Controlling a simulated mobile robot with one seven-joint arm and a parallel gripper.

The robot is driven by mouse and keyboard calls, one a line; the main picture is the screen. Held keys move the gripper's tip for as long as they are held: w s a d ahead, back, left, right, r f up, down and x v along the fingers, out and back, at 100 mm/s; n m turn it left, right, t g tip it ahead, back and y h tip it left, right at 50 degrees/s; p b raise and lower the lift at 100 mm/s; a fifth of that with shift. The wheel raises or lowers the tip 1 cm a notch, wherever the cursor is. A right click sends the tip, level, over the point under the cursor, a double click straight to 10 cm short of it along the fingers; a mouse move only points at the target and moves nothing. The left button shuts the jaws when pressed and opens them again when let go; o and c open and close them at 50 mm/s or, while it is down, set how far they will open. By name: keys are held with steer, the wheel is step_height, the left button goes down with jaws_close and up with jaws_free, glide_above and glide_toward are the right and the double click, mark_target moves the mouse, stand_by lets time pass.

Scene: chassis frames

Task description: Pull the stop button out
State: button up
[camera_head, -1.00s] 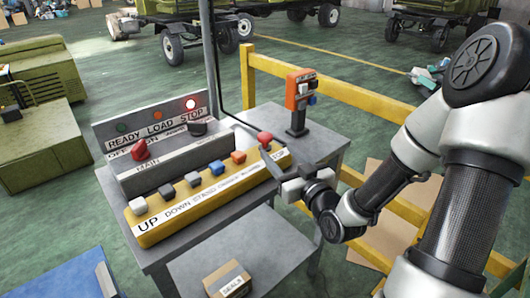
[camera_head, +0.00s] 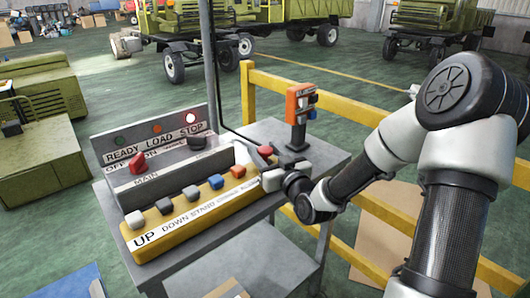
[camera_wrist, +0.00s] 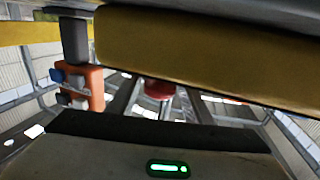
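A red mushroom button (camera_head: 265,150) sits at the right end of the yellow control box (camera_head: 180,235); I take it to be the stop button, though its label is not readable. My gripper (camera_head: 259,160) is at that end of the box, its body just in front of the button. In the wrist view, the red button (camera_wrist: 159,90) shows in the gap between two grey fingers (camera_wrist: 158,100). The fingers look apart, and I cannot tell whether they touch the button. The button's stem is hidden.
Several coloured buttons line the yellow box. Behind it, a grey box carries a red knob (camera_head: 137,162) and a black knob (camera_head: 197,141). A lit STOP lamp (camera_head: 190,118) glows above. An orange pendant box (camera_head: 299,103) stands right; yellow rails (camera_head: 370,106) run behind the table.

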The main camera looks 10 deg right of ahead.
jaws_close()
steer(key=shift+r, duration=0.85)
steer(key=shift+o, duration=1.4)
jaws_free()
steer(key=shift+r, duration=0.1)
steer(key=p+v, duration=1.5)
steer(key=v, duration=0.2)
steer(key=shift+s, duration=0.2)
